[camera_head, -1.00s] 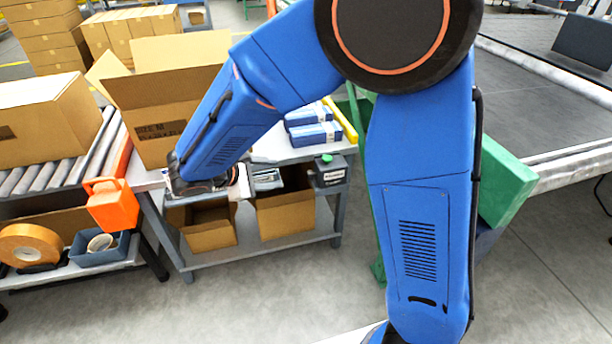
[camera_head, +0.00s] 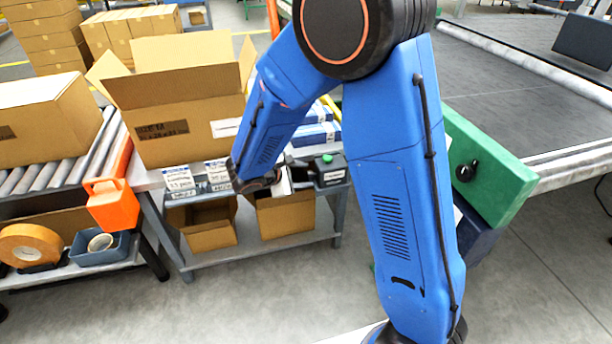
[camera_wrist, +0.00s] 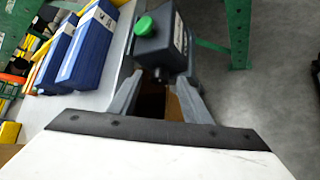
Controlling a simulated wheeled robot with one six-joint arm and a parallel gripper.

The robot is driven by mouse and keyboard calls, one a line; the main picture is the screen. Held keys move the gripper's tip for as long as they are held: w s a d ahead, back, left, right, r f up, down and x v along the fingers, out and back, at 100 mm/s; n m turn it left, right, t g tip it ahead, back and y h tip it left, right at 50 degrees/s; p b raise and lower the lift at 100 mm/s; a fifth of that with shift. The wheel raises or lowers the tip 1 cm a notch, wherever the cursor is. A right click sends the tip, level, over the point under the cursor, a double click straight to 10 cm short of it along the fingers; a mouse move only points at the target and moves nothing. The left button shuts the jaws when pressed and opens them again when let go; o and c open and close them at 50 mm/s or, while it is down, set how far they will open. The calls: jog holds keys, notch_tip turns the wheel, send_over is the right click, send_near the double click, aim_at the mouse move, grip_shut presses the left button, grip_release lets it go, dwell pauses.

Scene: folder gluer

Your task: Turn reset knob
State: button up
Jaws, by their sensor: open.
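A dark grey control box (camera_wrist: 160,42) with a green button (camera_wrist: 144,26) on top stands at the table edge. A small black knob (camera_wrist: 158,75) sticks out of its near face. In the wrist view my gripper (camera_wrist: 160,84) is open, its two fingers reaching toward that face on either side of the knob. I cannot tell if either finger touches it. In the head view the control box (camera_head: 328,168) is at the table's right end, with my gripper (camera_head: 287,180) just left of it. Its knob is not discernible there.
A green panel (camera_head: 490,165) with another black knob (camera_head: 466,172) is to the right, by the conveyor. Blue packs (camera_wrist: 88,47) lie on the table behind the control box. Open cartons (camera_head: 285,215) sit on the shelf below. A large open carton (camera_head: 165,110) stands left.

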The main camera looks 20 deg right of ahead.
jog(key=shift+x, duration=0.8)
jog(key=c, duration=1)
jog(key=shift+g, duration=0.3)
jog(key=n+g, duration=0.2)
jog(key=g, duration=0.1)
jog(key=shift+w+r+y, duration=0.15)
jog(key=shift+w+y, duration=0.15)
jog(key=shift+w, duration=0.05)
jog(key=shift+w+n+g, duration=0.15)
jog(key=shift+n+g, duration=0.35)
jog(key=shift+g, duration=0.5)
